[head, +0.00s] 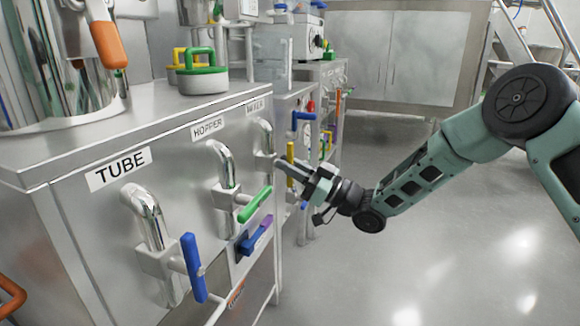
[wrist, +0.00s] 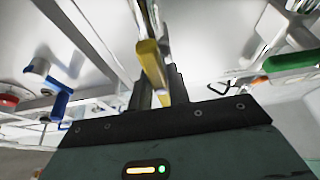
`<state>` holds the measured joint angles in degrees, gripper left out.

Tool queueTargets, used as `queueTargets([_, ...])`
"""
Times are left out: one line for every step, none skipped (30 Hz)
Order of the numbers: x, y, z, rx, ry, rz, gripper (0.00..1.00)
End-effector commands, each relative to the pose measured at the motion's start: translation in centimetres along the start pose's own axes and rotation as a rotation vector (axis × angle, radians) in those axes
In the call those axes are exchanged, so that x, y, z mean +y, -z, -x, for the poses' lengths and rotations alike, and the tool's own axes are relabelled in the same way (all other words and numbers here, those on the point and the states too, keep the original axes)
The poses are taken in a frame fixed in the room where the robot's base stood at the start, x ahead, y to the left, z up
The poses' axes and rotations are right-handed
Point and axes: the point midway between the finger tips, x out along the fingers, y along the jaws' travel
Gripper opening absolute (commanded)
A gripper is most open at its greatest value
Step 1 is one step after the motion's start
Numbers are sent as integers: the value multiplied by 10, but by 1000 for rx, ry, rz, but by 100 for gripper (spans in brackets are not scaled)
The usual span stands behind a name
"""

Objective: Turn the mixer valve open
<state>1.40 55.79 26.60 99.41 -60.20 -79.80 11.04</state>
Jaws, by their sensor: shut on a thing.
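The MIXER label (head: 255,105) is the farthest of three on the steel cabinet's front. Below it a bent steel pipe (head: 264,136) leads down to the mixer valve, whose body is partly hidden by my gripper. The valve's yellow handle (head: 291,153) stands roughly upright in the head view. My gripper (head: 290,173) reaches it from the right and is shut on it. In the wrist view the yellow handle (wrist: 152,65) runs between the two dark fingers.
Nearer on the cabinet are the HOPPER valve with a green handle (head: 255,205) and the TUBE valve with a blue handle (head: 193,267). A blue-purple handle (head: 255,235) sits low between. Another valve unit with a blue handle (head: 304,116) stands behind. The floor (head: 400,265) is clear.

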Motion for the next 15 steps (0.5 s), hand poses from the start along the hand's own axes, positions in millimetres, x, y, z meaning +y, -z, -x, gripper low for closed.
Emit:
queueTargets([0,-1,1,-2,0,0,0])
queueTargets([0,-1,1,-2,0,0,0])
queueTargets([0,-1,1,-2,0,0,0])
queueTargets([0,-1,1,-2,0,-1,0])
queueTargets([0,-1,1,-2,0,-1,0])
queueTargets([0,-1,1,-2,0,-1,26])
queueTargets([0,-1,1,-2,0,-1,35])
queueTargets([0,-1,1,-2,0,-1,40])
queueTargets([0,-1,1,-2,0,-1,40])
queueTargets([0,0,1,-2,0,-1,40])
queueTargets([0,0,1,-2,0,-1,40])
queueTargets([0,0,1,-1,0,-1,40])
queueTargets([0,0,1,-1,0,-1,40])
queueTargets([0,0,0,-1,0,-1,40])
queueTargets([0,0,0,-1,0,-1,40])
